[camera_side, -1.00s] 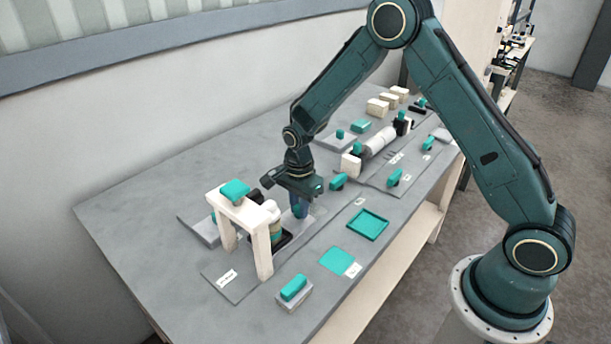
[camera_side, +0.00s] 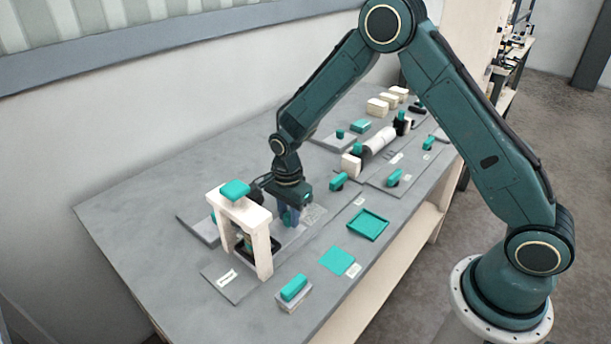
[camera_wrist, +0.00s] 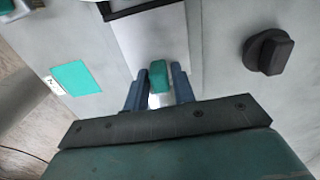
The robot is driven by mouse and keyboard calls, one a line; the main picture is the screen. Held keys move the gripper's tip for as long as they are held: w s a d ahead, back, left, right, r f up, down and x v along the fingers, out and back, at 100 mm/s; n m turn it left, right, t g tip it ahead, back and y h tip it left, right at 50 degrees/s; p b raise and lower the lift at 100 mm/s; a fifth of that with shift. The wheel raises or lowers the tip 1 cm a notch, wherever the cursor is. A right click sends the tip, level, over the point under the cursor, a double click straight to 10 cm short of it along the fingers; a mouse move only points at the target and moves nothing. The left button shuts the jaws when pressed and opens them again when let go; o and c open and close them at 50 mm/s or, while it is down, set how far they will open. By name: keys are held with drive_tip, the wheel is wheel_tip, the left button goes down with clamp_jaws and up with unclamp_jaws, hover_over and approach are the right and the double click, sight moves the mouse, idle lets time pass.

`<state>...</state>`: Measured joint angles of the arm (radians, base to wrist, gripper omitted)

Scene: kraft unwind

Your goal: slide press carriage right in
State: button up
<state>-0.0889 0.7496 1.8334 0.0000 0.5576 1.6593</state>
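The press is a white arch (camera_side: 262,243) with a teal block on top, at the left in the side view. The dark press carriage (camera_side: 243,248) is low inside the arch, partly hidden by its front leg. My gripper (camera_side: 287,217) is low, just right of the arch. In the wrist view its two blue fingers (camera_wrist: 158,92) are close on both sides of a teal-topped handle (camera_wrist: 158,74) over a light plate (camera_wrist: 150,40). The fingers appear shut on this handle. A dark edge, probably the carriage, lies at the top of the wrist view.
A teal square (camera_side: 338,260) and a teal tray (camera_side: 367,225) lie toward the front edge. A teal block on a grey base (camera_side: 293,289) stands front left. A dark knob (camera_wrist: 269,52) stands at the right of the wrist view. A white roll (camera_side: 380,140) is farther back.

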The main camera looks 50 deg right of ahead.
drive_tip(key=shift+o, duration=1.1)
wheel_tip(320, 180, up, 14)
drive_tip(key=shift+d+f, duration=0.1)
drive_tip(key=shift+f, duration=0.05)
drive_tip(key=shift+d+f+y, duration=0.25)
drive_tip(key=shift+d+y, duration=0.9)
drive_tip(key=shift+d, duration=0.15)
drive_tip(key=shift+d+f+y, duration=0.25)
drive_tip(key=shift+d+y, duration=0.9)
drive_tip(key=shift+d, duration=0.1)
drive_tip(key=x, duration=1.3)
drive_tip(key=shift+a+f, duration=0.1)
drive_tip(key=shift+f, duration=0.25)
